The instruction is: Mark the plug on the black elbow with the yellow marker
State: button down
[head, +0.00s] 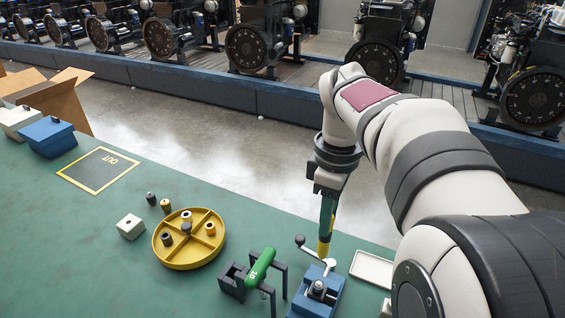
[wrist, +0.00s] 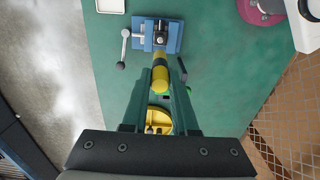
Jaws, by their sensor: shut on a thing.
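My gripper (head: 327,222) is shut on the yellow marker (head: 323,246), which points down toward the blue vise (head: 304,300). The green fingers also show in the wrist view (wrist: 160,90), with the marker (wrist: 160,72) between them. The black elbow (head: 318,289) is held in the vise, with a pale round end that may be the plug. In the wrist view the elbow (wrist: 159,40) lies just beyond the marker's tip. I cannot tell whether the tip touches it; the plug's face is not clear.
A green cylinder (head: 261,265) on a dark stand is left of the vise, whose lever (head: 313,250) sticks up close to the marker. A white tray (head: 373,268) lies right. A divided yellow tray (head: 163,256) holds several small parts. The OUT mat (head: 98,170) is bare.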

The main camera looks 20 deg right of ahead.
aim_at(327, 255)
jog(key=shift+f, duration=4.35)
jog(key=shift+s+d+f, duration=0.1)
jog(key=shift+s+d, duration=0.15)
jog(key=shift+s, duration=0.1)
jog(key=shift+r, duration=3.35)
